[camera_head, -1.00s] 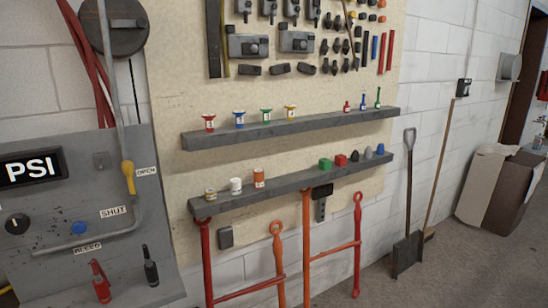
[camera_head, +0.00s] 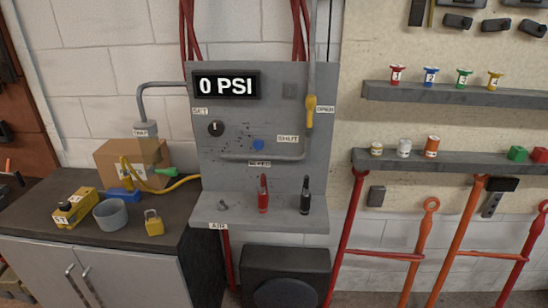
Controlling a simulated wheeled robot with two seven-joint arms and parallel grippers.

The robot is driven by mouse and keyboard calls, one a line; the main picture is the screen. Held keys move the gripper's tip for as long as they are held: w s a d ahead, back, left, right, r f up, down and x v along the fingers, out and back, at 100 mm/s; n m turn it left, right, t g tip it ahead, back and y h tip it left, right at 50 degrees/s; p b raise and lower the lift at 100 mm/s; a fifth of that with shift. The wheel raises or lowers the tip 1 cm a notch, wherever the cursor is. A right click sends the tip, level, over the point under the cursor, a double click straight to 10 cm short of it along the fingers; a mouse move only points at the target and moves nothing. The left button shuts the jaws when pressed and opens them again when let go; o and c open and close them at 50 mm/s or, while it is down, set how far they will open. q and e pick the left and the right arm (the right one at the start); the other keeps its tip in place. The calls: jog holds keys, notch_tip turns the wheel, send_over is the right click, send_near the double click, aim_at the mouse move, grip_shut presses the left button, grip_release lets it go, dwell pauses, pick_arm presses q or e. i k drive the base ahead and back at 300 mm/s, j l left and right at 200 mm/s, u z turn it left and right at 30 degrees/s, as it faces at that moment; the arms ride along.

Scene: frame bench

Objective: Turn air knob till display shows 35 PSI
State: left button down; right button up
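The pressure display (camera_head: 226,85) sits at the top left of a grey panel (camera_head: 295,125) and reads "0 PSI". A black round knob (camera_head: 215,128) with a white mark pointing up is below it, under a "SET" label (camera_head: 200,111). A blue button (camera_head: 258,144) is to the right of the knob, above a label that seems to read "BLEED". A yellow valve handle (camera_head: 311,110) hangs on the pipe at the right, between "OPEN" and "SHUT" labels. An "AIR" label (camera_head: 217,226) is on the panel's lower shelf edge. Neither of my grippers is in view.
A red tool (camera_head: 263,195) and a black tool (camera_head: 306,196) stand on the panel's shelf. At left, a dark counter (camera_head: 90,245) holds a cardboard box (camera_head: 130,165), a grey cup (camera_head: 110,215) and a yellow padlock (camera_head: 153,223). Wall shelves (camera_head: 450,95) are at right.

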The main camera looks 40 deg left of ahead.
aim_at(216, 128)
jog(key=u, duration=1.5)
